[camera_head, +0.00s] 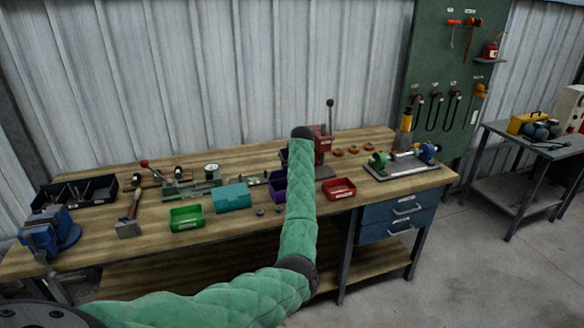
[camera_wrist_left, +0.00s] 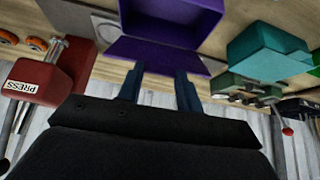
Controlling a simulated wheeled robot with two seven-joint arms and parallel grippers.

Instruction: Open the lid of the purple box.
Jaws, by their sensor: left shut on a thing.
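The purple box (camera_head: 278,190) stands on the workbench, partly hidden behind my left arm in the head view. In the left wrist view the box (camera_wrist_left: 178,18) fills the top middle, with its dark inside showing. Its lid (camera_wrist_left: 150,52) appears as a raised purple panel on the side towards my gripper, tilted up from the opening. My left gripper (camera_wrist_left: 160,76) has its fingertips at the lid's edge and is shut on it; the exact contact is hard to see. In the head view the arm hides this gripper. My right gripper is not in view.
A teal box (camera_head: 232,198) and a green bin (camera_head: 186,217) stand left of the purple box. A red bin (camera_head: 340,189) is to its right. The red press (camera_head: 322,145) stands close behind. Small parts lie on the workbench (camera_head: 255,228) in front.

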